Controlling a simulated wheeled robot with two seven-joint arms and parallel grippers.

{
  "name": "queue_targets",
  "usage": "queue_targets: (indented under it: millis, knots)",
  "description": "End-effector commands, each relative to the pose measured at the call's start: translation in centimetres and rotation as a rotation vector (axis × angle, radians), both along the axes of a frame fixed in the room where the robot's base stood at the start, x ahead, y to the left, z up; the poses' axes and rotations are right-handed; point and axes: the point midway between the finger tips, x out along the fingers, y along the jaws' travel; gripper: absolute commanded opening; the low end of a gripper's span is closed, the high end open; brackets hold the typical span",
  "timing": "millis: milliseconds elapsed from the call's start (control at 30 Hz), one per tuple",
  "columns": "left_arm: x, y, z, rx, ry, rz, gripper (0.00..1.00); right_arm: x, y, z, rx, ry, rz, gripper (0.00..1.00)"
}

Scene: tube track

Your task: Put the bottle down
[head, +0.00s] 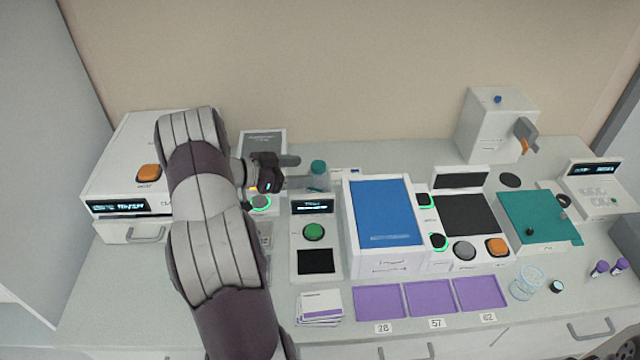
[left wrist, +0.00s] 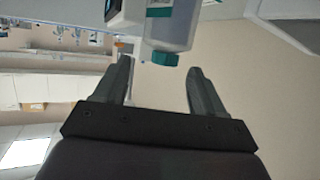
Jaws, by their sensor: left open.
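A clear bottle with a teal cap (head: 318,168) stands upright at the back of the counter, behind a white device with a green button. My left gripper (head: 290,172) is open just left of the bottle, at about the height of its upper part. In the left wrist view, which looks upside down, the bottle (left wrist: 170,28) lies beyond the tips of my open fingers (left wrist: 158,78). Nothing is between the fingers. The bottle's base is partly hidden in the head view. My right gripper is not in view.
The green-button device (head: 314,234) stands in front of the bottle. A blue-topped box (head: 384,212) is close on its right. A white machine with an orange button (head: 125,170) is at left. Purple mats (head: 430,297) and a card stack (head: 320,307) lie along the front.

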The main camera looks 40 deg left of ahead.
Motion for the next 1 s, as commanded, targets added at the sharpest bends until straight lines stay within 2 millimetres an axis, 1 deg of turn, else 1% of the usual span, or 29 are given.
queue_targets:
  millis: [167, 267, 367, 467, 633, 667, 700, 767, 800, 867, 1000]
  knots:
    - [2.0, -0.9, -0.2, 0.001, 0.000, 0.000, 0.70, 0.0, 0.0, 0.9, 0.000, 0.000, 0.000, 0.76]
    - [3.9, -1.7, -0.3, 0.002, 0.000, -0.002, 0.70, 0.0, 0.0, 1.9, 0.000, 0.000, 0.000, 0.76]
    - [5.3, -2.3, -1.1, 0.001, 0.001, -0.001, 0.70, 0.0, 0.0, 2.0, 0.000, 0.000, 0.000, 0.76]
    - [5.8, -2.6, -1.4, 0.002, 0.000, 0.002, 0.70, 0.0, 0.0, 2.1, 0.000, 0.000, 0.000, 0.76]
    - [5.8, -2.6, -1.5, 0.003, 0.000, 0.003, 0.70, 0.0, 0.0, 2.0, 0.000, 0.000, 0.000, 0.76]
    - [5.8, -2.6, -1.5, 0.003, 0.000, 0.003, 0.64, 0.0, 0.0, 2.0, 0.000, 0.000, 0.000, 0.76]
    - [5.8, -2.6, -1.5, 0.002, 0.000, 0.002, 0.51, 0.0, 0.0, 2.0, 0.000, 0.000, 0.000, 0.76]
    - [5.8, -2.6, -1.5, 0.002, 0.000, 0.002, 0.31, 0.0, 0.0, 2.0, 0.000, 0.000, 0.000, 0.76]
    - [5.8, -2.6, -1.5, 0.003, 0.001, 0.002, 0.18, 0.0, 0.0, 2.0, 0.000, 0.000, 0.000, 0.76]
    - [5.8, -2.6, -1.5, 0.002, 0.001, 0.003, 0.00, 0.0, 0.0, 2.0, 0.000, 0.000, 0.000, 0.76]
    - [5.8, -2.6, -1.5, 0.002, 0.001, 0.002, 0.00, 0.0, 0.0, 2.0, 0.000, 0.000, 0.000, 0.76]
